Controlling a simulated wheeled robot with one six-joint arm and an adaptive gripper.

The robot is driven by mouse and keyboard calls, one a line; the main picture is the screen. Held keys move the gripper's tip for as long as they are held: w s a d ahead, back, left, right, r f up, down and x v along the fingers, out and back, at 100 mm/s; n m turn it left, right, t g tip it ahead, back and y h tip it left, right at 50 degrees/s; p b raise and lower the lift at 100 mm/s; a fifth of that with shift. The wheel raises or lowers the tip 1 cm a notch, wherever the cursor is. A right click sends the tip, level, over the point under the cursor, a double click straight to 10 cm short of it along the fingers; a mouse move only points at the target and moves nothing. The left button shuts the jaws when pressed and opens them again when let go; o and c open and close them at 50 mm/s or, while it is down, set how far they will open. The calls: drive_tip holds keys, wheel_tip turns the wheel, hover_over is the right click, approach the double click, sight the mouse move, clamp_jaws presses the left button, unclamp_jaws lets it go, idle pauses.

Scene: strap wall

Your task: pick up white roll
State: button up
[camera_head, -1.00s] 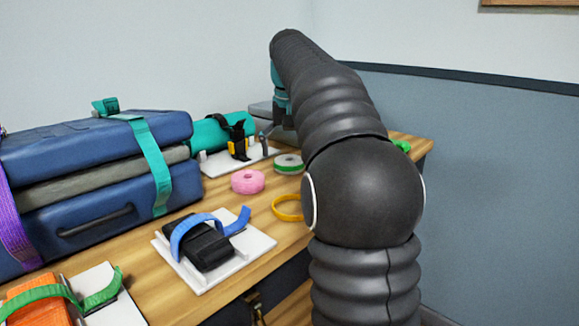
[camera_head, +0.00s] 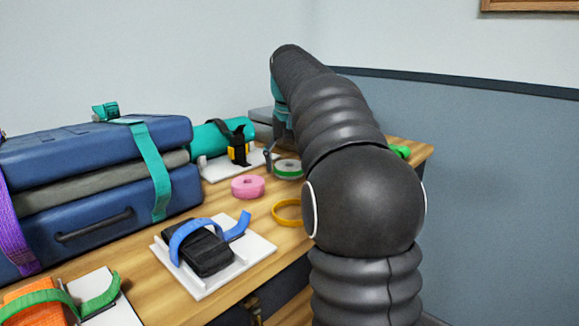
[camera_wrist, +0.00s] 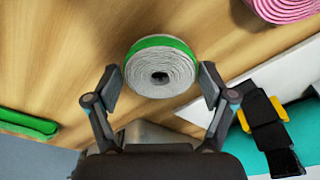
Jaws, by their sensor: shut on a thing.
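The white roll (camera_wrist: 158,73) is a coil of pale grey-white strap with a green band on its side and a dark hole in its middle. In the wrist view it sits between the two fingers of my gripper (camera_wrist: 160,80), which are shut on it from both sides. In the head view the roll (camera_head: 288,169) shows at the left of my arm, on or just above the wooden table; I cannot tell if there is a gap under it. One finger of my gripper (camera_head: 268,160) shows beside it, and the rest is mostly hidden behind my arm.
A pink roll (camera_head: 247,187) and a yellow ring (camera_head: 287,211) lie close by on the table. A white board (camera_head: 222,170) with a black-and-yellow strap, a teal roll (camera_head: 205,137) and stacked blue cases (camera_head: 90,185) stand left. A green item (camera_head: 401,151) lies right.

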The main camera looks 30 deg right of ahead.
sight(289, 163)
wheel_tip(289, 163, up, 4)
drive_tip(key=shift+r+p, duration=0.1)
drive_tip(key=shift+p, duration=0.35)
drive_tip(key=s+d+r, duration=0.3)
drive_tip(key=d+r, duration=0.3)
drive_tip(key=d, duration=0.5)
drive_tip(key=shift+s+r, duration=0.25)
drive_tip(key=shift+r, duration=0.1)
